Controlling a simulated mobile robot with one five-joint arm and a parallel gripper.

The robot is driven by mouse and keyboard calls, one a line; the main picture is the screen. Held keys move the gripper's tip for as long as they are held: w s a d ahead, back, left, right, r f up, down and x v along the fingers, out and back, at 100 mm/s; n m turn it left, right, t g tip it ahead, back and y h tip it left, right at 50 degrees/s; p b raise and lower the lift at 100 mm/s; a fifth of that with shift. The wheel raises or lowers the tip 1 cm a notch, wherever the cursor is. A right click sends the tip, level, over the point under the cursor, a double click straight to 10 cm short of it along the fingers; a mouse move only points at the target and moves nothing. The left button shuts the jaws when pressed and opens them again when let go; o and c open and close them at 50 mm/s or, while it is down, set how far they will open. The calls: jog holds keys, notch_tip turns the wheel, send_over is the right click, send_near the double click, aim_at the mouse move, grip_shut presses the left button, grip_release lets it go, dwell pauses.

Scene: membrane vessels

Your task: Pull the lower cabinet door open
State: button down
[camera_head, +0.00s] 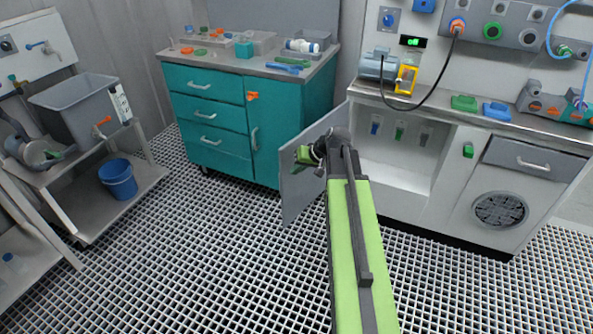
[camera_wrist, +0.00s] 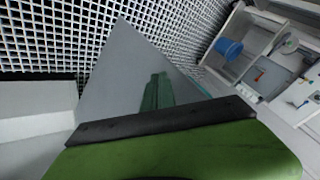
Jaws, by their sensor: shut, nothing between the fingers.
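The cabinet door (camera_head: 298,190) is a flat grey panel on the left side of the white bench. It stands swung outward from the open cabinet space (camera_head: 395,165). My gripper (camera_head: 303,155) is shut and empty at the upper part of the door, with my arm reaching up to it from below. I cannot tell if the gripper touches the panel. In the wrist view the grey door (camera_wrist: 130,70) fills the middle, with a green reflection on it, behind my green gripper (camera_wrist: 170,145). The door's handle is not visible.
A teal drawer cabinet (camera_head: 210,115) stands just left of the door. A grey cart with a blue bucket (camera_head: 118,178) is at the left. Hoses and fittings sit on the white bench top (camera_head: 480,120). The grating floor (camera_head: 200,270) is clear in front.

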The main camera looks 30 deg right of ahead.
jog(key=shift+d, duration=0.1)
jog(key=s+r+p, duration=0.8)
jog(key=s, duration=0.1)
jog(key=shift+s, duration=0.25)
jog(key=shift+a, duration=0.2)
